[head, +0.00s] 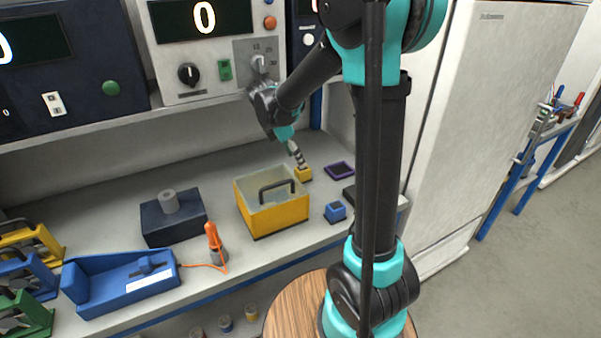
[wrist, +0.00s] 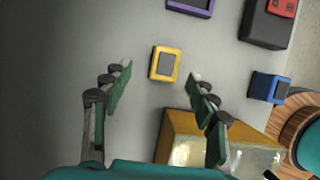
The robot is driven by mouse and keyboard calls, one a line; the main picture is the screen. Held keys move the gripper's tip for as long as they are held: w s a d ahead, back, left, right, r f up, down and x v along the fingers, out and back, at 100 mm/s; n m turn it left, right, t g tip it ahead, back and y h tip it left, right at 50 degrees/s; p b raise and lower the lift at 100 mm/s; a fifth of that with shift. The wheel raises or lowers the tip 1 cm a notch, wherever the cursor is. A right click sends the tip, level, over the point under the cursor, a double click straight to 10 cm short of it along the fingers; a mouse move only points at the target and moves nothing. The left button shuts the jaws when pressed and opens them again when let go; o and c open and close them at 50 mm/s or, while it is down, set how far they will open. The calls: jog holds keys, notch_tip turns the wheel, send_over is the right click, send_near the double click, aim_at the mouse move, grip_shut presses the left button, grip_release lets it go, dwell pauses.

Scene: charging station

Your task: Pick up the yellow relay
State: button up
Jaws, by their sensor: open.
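The yellow relay (head: 303,174) is a small yellow block on the bench, just behind the right end of the yellow box. In the wrist view the yellow relay (wrist: 154,65) shows a yellow frame around a grey top, and bare bench lies around it. My gripper (head: 297,157) is just above the relay in the head view, its fingers pointing down. In the wrist view my gripper (wrist: 160,76) is open and empty, with the relay between and slightly beyond the fingertips. I cannot tell the exact height of the fingertips above the bench.
A yellow box (head: 280,216) with a dark handle stands close to the relay, near the right finger in the wrist view. A blue relay (head: 335,212), a purple relay (head: 341,169) and a dark block (wrist: 266,25) are nearby. Instrument panels (head: 205,45) overhang the bench's back.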

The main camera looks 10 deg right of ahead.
aim_at(302, 174)
jog(key=shift+s+x, duration=0.2)
jog(key=shift+x, duration=1.4)
jog(key=shift+s+x, duration=0.2)
jog(key=shift+x, duration=1.4)
jog(key=shift+c, duration=0.5)
jog(key=shift+d, duration=0.1)
jog(key=c, duration=1.2)
jog(key=shift+r, duration=0.2)
